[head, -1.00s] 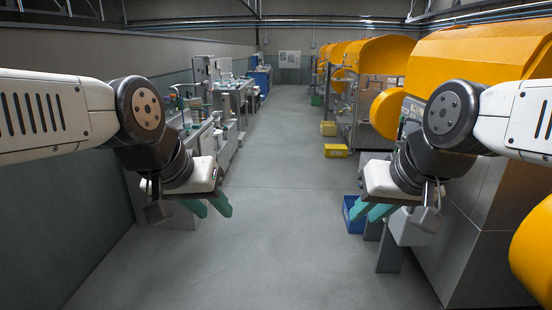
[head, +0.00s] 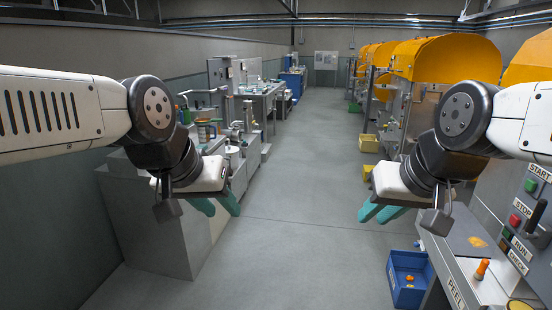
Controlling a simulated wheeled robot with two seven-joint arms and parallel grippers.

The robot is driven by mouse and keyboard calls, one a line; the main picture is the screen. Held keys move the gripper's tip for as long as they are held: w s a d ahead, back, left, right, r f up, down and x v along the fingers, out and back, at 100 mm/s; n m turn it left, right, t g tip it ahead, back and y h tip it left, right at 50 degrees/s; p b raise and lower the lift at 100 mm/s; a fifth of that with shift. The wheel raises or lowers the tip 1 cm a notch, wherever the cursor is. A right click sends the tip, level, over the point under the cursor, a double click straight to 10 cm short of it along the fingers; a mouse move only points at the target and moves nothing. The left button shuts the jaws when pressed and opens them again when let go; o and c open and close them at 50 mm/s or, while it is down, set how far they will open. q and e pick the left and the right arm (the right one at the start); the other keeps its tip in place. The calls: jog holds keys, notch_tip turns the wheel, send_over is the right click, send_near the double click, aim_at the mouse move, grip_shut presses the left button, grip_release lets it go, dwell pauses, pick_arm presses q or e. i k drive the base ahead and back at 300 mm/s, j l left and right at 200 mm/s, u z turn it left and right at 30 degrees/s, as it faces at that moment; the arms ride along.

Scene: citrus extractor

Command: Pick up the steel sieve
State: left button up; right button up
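I cannot make out the steel sieve for certain. Small metal items stand on the bench at the left, including a round light-topped one (head: 232,150), too small to identify. My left gripper (head: 217,206) hangs in front of the bench, its two teal fingers apart with nothing between them. My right gripper (head: 379,213) hangs over the aisle at the right, its teal fingers also apart and empty. Both grippers are well away from the items on the bench.
A grey cabinet (head: 150,225) stands at the near left, below my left arm. A machine with a START/STOP panel (head: 522,215) and a blue crate (head: 408,290) with orange pieces are at the near right. Yellow bins (head: 369,143) line the right side. The middle aisle floor is clear.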

aim_at(210, 123)
jog(key=i+u, duration=0.4)
jog(key=i, duration=1.75)
jog(key=i+u, duration=0.2)
jog(key=i, duration=0.45)
jog(key=i+l+u, duration=0.2)
jog(key=i, duration=0.4)
jog(key=i+l+u, duration=0.2)
jog(key=i, duration=0.45)
jog(key=j, duration=0.1)
